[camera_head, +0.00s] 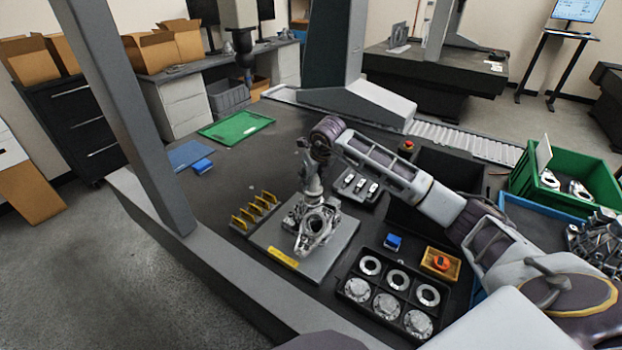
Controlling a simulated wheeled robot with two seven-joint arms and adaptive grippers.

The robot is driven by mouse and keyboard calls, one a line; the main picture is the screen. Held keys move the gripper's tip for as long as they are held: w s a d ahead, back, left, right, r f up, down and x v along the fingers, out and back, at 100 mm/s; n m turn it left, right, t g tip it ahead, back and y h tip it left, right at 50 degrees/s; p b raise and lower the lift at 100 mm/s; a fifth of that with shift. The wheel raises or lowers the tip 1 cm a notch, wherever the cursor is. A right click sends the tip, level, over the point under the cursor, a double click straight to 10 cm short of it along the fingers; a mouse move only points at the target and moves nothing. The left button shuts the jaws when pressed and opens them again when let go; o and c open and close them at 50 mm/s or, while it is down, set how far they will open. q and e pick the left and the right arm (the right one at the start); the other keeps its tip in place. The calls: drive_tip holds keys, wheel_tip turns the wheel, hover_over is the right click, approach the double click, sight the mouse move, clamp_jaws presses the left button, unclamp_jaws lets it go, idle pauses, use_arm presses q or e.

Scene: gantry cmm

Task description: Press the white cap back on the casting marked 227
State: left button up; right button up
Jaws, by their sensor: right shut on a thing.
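A grey metal casting (318,222) with a round opening stands on a light grey plate (345,240) with a yellow label at its front edge. No number is readable on the casting. My right gripper (313,192) points down just above the back of the casting. It is shut on a small pale piece at its fingertips, which looks like the white cap, though its outline is too small to be sure. Whether that piece touches the casting cannot be told. My left gripper is not in view.
A black tray (378,280) of round metal parts, a blue block (393,242) and a yellow bin (440,263) lie to the right. Yellow rack pieces (252,212) stand left of the plate. A grey column (130,110) rises at left.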

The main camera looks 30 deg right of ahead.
use_arm(q)
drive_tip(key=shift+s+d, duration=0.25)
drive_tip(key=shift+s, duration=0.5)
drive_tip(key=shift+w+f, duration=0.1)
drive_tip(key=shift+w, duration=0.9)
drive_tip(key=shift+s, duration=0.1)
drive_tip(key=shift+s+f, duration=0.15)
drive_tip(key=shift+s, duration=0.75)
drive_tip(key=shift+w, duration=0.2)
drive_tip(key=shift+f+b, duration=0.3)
drive_tip(key=shift+b, duration=0.25)
use_arm(e)
drive_tip(key=shift+f, duration=0.15)
